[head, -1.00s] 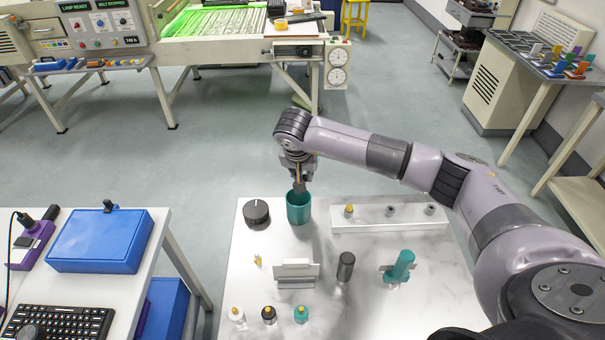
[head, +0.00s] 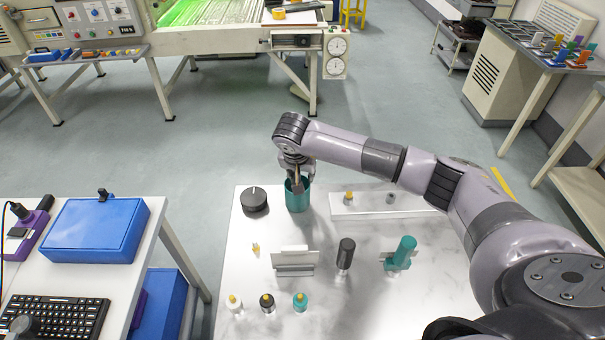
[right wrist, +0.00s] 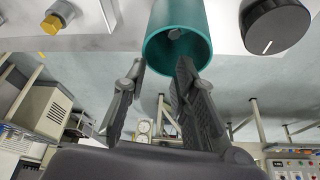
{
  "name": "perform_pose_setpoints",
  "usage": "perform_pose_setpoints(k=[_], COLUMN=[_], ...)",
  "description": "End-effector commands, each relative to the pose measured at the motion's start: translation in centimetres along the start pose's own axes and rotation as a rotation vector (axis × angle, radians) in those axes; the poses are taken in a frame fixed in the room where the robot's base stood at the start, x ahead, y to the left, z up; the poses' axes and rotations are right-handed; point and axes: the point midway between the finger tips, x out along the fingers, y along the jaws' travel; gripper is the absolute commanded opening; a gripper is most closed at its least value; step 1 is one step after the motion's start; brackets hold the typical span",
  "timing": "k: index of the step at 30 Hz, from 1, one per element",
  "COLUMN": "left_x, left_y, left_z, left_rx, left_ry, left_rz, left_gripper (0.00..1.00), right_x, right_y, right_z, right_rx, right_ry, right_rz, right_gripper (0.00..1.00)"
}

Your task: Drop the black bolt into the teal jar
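The teal jar (head: 298,203) stands upright at the back of the white table. In the right wrist view its round mouth (right wrist: 150,55) faces the camera. A small grey piece (right wrist: 175,34) shows inside it; I cannot tell for sure that this is the black bolt. No black bolt is clearly visible elsewhere. My right gripper (head: 297,188) is at the jar's mouth. In the right wrist view its fingers (right wrist: 160,72) are spread apart with nothing between them. My left gripper is not in view.
A black dial (head: 254,200) stands left of the jar. A black cylinder (head: 345,253), a teal-handled piece (head: 404,251) and small bottles (head: 267,303) stand nearer.

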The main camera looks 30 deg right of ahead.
Motion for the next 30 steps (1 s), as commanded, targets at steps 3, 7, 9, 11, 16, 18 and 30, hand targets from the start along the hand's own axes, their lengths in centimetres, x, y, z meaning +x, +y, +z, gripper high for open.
perform_pose_setpoints(k=[3, 7, 9, 11, 16, 18, 30], left_x=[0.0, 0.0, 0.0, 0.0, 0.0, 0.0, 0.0], left_y=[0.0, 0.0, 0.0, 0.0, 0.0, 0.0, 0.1], left_z=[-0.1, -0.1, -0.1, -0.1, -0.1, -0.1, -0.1], left_rx=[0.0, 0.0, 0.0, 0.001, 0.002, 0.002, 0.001], left_ry=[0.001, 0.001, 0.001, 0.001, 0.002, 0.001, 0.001], left_rz=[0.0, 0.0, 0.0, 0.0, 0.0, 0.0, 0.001], left_gripper=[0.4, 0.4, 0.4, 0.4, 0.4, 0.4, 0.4], right_x=[0.0, 0.0, 0.0, 0.0, -1.0, -2.0, -10.0], right_y=[0.0, 0.0, 0.0, 0.0, -0.1, -0.1, -0.1], right_z=[0.0, 0.0, 0.0, 0.0, -0.2, -0.2, -0.1], right_rx=[0.0, 0.0, 0.0, 0.0, 0.001, 0.001, 0.0], right_ry=[0.0, 0.0, 0.0, 0.0, 0.003, 0.003, 0.003], right_rz=[0.0, 0.0, 0.0, 0.0, -0.002, -0.003, -0.002], right_gripper=[0.36, 0.36, 0.36, 0.36, 0.36, 0.36, 0.36])
